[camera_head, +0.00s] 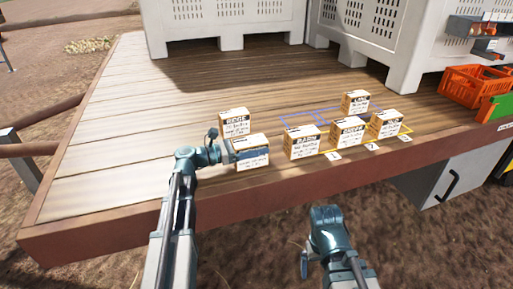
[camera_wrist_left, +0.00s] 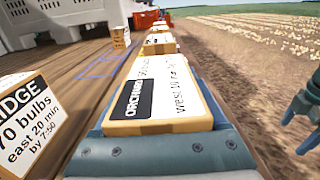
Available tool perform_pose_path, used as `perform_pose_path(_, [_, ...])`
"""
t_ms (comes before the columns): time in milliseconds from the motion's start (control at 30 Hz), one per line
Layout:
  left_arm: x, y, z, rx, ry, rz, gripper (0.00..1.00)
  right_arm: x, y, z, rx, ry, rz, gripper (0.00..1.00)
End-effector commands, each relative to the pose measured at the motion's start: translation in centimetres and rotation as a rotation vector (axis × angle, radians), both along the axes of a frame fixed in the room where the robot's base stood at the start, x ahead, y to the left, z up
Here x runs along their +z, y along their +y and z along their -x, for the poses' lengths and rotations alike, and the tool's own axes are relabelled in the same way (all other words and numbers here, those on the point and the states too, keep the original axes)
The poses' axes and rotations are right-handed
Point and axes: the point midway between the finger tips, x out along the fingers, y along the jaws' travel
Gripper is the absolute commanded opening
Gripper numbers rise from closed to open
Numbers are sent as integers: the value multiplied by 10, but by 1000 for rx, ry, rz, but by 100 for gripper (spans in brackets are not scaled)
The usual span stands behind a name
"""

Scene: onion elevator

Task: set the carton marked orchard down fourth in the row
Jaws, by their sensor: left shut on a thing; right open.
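The orchard carton (camera_head: 251,150) is held in my left gripper (camera_head: 236,152), left of the row; its ORCHARD label shows in the left wrist view (camera_wrist_left: 158,92). I cannot tell whether it touches the table. Three cartons stand in a row along the yellow line: the barn carton (camera_head: 302,143), a middle carton (camera_head: 347,132) and a right carton (camera_head: 386,124), the last two hard to read. A gap separates the orchard carton from the barn carton. In the left wrist view the gripper (camera_wrist_left: 165,152) is shut around the carton's near end. My right gripper (camera_head: 327,214) is open and empty before the table.
The ridge carton (camera_head: 234,122) stands just behind the orchard carton. The lane carton (camera_head: 355,102) stands behind the row, by a blue outline (camera_head: 302,115). Small number tags (camera_head: 334,156) lie along the front. Large pale bins (camera_head: 225,20) stand at the back. The table's left (camera_head: 120,130) is clear.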

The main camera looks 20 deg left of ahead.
Motion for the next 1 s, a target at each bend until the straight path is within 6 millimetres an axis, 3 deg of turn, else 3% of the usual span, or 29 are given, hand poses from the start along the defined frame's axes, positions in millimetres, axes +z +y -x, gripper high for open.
perform_pose_path(100, [-4,0,0,0,-1,2,0,-4,0,0,0,0,0,100])
perform_pose_path(133, [-4,0,0,0,0,0,77,-4,0,0,0,0,0,100])
perform_pose_path(267, [-3,0,0,0,0,0,100,-3,0,0,0,0,0,100])
perform_pose_path(600, [2,1,1,0,0,0,100,2,0,0,0,0,0,100])
perform_pose_path(1000, [0,65,44,3,0,0,100,0,0,0,0,0,0,100])
